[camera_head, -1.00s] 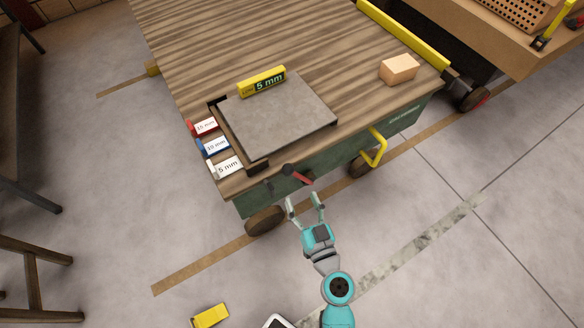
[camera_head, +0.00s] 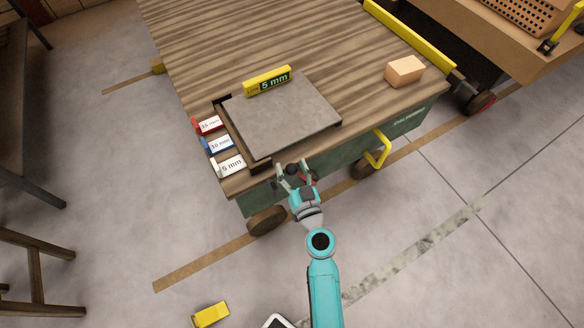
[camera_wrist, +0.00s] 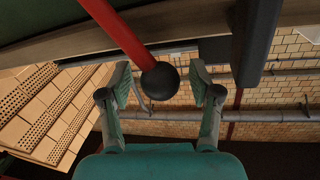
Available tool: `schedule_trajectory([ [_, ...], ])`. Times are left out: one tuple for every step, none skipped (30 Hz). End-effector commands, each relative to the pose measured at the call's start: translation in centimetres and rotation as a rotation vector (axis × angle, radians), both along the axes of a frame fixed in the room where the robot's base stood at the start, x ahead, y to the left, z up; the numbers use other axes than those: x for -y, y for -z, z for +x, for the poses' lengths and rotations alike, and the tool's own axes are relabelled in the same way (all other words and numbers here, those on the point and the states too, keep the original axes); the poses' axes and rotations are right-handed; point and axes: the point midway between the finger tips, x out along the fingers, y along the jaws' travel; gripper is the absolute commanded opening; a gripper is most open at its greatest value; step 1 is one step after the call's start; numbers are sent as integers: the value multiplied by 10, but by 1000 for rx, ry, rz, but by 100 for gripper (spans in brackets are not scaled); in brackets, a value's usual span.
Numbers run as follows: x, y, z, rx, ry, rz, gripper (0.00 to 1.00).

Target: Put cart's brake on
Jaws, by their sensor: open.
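The cart (camera_head: 400,130) has a wood-plank top and a green side panel. Its brake lever shows in the wrist view as a red rod (camera_wrist: 122,30) ending in a black ball knob (camera_wrist: 160,81). My gripper (camera_head: 291,168) is at the cart's near side, below the top's edge. In the wrist view my gripper (camera_wrist: 162,85) is open, with the knob between its fingertips and a gap visible at each side. In the head view my gripper hides most of the lever.
A dark bar (camera_wrist: 257,40) hangs right of the knob.

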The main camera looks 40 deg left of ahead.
Motion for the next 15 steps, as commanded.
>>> schedule_trajectory([
  [0,0,0,0,0,0,63],
  [0,0,0,0,0,0,63],
  [0,0,0,0,0,0,63],
  [0,0,0,0,0,0,63],
  [0,0,0,0,0,0,63],
  [0,0,0,0,0,0,61],
  [0,0,0,0,0,0,53],
  [0,0,0,0,0,0,46],
  [0,0,0,0,0,0,36],
  [0,0,0,0,0,0,28],
  [0,0,0,0,0,0,21],
  [0,0,0,0,0,0,11],
  [0,0,0,0,0,0,3],
  [0,0,0,0,0,0,0],
  [0,0,0,0,0,0,0],
])
